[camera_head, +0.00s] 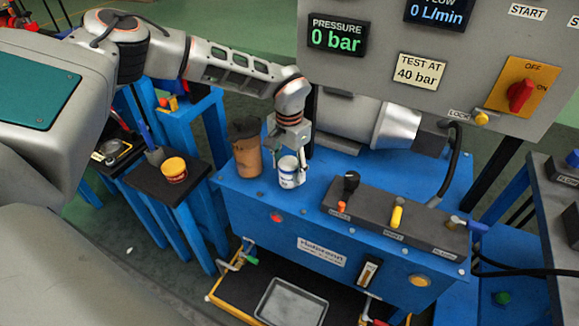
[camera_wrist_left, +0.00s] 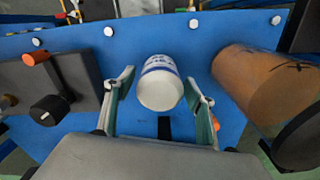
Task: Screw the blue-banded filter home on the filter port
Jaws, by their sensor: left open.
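The white filter with a blue band (camera_head: 288,173) stands upright on the blue bench top (camera_head: 240,198). It also shows in the left wrist view (camera_wrist_left: 160,84), end-on and centred. My left gripper (camera_head: 287,157) reaches down from above with its fingers spread on either side of the filter. In the left wrist view the fingers stand apart, with a gap visible on each side of the filter. The filter port is not visible; the filter may be hiding it, so I cannot tell how the filter is seated. My right gripper is not in view.
A brown cylinder with a dark top (camera_head: 247,155) stands close left of the filter. A control box (camera_head: 395,217) with knobs lies to the right. Behind are a metal cylinder (camera_head: 397,125) and a panel reading 0 bar. A red-and-yellow tub (camera_head: 174,170) sits on a side stand.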

